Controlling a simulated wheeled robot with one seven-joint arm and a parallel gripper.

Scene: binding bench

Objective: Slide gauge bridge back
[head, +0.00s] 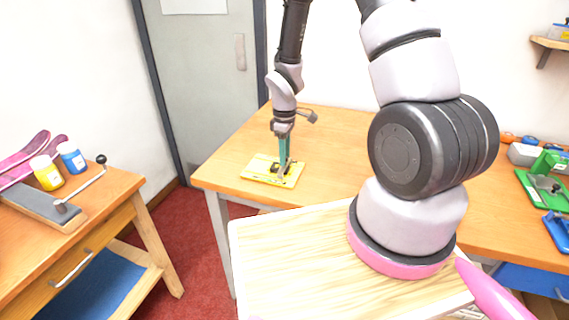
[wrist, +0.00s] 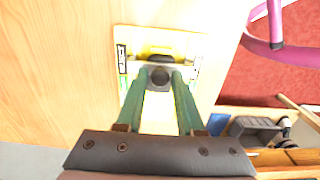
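A yellow gauge board (head: 258,176) lies flat near the left end of the orange wooden bench. In the wrist view the board (wrist: 157,118) looks pale, with a printed strip along its left side and a yellow part at its far end. The gauge bridge, a crosspiece with a dark round knob (wrist: 160,77), spans the board near that end. My gripper (head: 284,172) points down over the board. In the wrist view its teal fingers (wrist: 160,74) stand on either side of the knob. Whether both press on it I cannot tell. The fingers hide part of the bridge in the head view.
A side table (head: 120,190) at the left holds a yellow jar (head: 47,173), a blue jar (head: 72,158) and a handled grey board (head: 42,204). Green and blue tools (head: 547,188) lie at the bench's right end. The bench around the gauge board is clear.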

